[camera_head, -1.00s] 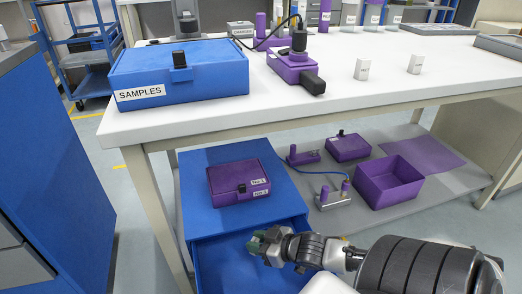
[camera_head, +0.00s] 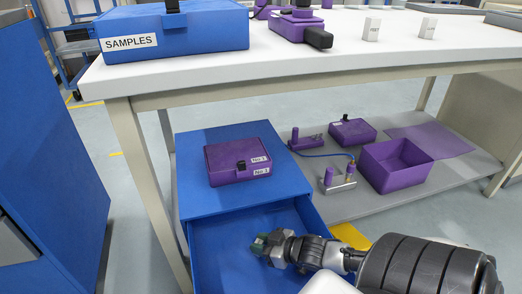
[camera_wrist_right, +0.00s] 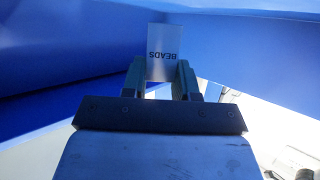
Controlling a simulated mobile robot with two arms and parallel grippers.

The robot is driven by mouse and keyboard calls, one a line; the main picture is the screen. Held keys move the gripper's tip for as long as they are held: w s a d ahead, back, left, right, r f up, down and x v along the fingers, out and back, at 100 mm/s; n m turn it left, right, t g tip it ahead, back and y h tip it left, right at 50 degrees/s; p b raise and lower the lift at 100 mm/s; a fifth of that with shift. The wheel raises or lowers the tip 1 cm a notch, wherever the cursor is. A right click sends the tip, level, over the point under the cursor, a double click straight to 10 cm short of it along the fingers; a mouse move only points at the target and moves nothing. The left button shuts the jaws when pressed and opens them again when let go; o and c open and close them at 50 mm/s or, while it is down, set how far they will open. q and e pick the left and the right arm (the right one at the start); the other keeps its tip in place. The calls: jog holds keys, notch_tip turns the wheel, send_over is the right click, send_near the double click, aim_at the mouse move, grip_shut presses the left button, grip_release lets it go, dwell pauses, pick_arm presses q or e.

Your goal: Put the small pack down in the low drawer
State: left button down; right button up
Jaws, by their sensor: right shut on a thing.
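The low drawer (camera_head: 222,256) is a blue open drawer pulled out of the blue cabinet under the table. My right gripper (camera_head: 262,243) is over the drawer's inside in the head view. In the right wrist view my right gripper (camera_wrist_right: 160,80) is shut on the small pack (camera_wrist_right: 164,50), a pale grey-white piece with the upside-down word BEADS. Blue drawer walls surround the pack there, and I cannot tell whether it touches the drawer floor. The pack is not clearly seen in the head view. My left gripper is not in view.
A purple case (camera_head: 238,160) lies on top of the blue cabinet (camera_head: 197,203). A purple open bin (camera_head: 397,180) and other purple items stand on the lower shelf (camera_head: 335,205). The blue SAMPLES box (camera_head: 200,35) and two white packs stand on the table (camera_head: 290,62) above.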

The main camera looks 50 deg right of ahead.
jog(key=shift+f, duration=0.1)
jog(key=shift+f, duration=0.45)
jog(key=o, duration=0.9)
